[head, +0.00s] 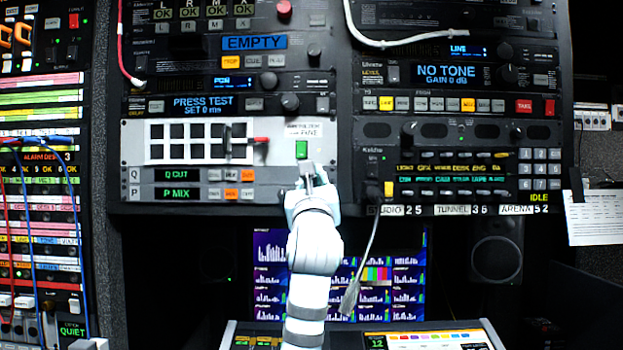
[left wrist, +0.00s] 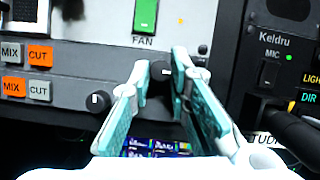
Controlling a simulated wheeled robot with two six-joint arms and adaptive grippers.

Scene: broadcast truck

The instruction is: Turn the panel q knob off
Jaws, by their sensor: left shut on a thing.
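The panel Q row (head: 200,175) is a grey strip with a green "Q CUT" display, white and orange buttons. Its dark knob (left wrist: 161,71) shows between the teal fingers of my left gripper (left wrist: 163,85) in the left wrist view, with a small white mark on its face. My left gripper also shows in the head view (head: 308,180), at the right end of the Q row, shut on the knob. The fingers hide the knob's sides, and its setting is hard to read. My right gripper is not in view.
A second dark knob (left wrist: 97,101) sits lower left, on the P row. A green fan switch (left wrist: 145,16) is just above. The Keldru panel (head: 450,155) with a yellow switch (head: 388,189) stands close on the right. A grey cable (head: 364,262) hangs beside my arm.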

